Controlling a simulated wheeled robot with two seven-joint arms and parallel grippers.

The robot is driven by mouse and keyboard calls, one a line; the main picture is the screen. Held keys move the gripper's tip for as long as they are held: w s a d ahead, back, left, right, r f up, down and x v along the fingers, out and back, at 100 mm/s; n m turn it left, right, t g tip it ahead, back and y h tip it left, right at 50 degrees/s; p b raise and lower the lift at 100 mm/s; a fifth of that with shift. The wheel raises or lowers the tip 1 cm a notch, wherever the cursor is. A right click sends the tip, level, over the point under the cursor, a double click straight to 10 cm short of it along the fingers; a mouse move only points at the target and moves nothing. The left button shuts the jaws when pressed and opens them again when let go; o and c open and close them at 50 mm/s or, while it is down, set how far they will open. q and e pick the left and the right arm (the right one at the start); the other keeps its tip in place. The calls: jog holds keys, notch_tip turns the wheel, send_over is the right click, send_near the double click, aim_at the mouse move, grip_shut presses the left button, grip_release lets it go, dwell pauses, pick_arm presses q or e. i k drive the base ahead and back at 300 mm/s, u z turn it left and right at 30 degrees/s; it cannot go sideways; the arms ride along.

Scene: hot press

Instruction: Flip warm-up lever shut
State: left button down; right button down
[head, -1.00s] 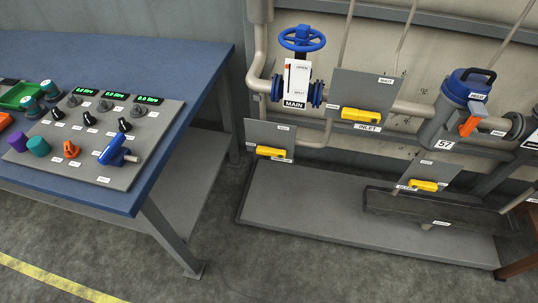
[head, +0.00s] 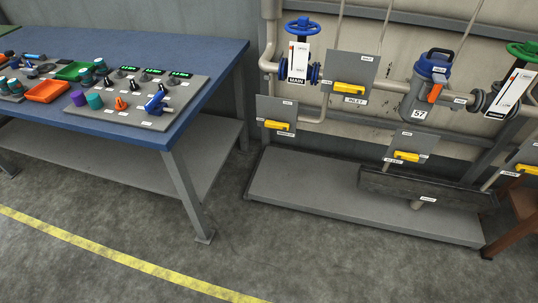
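Several yellow levers sit on grey plates on the pipework at the right. One lever (head: 277,125) is on the lower left plate, and the small label under it is too small to read surely. Another yellow lever (head: 349,89) is above it to the right, over a label reading INLET. A third (head: 406,156) is on the lower middle plate, and a fourth (head: 526,170) is at the right edge. All of them look about level. I cannot tell for sure which one is the warm-up lever. Neither of my grippers is in view.
A blue table (head: 130,50) with a control panel (head: 185,98) and an orange tray (head: 46,91) stands at the left. A low grey platform (head: 340,200) lies below the pipes. The floor (head: 300,250) in front is clear. A brown wooden object (head: 513,222) stands at the right.

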aim_at(271, 123)
jog(key=k, duration=0.4)
jog(key=u, duration=0.7)
jog(key=i, duration=1.05)
jog(key=z, duration=0.2)
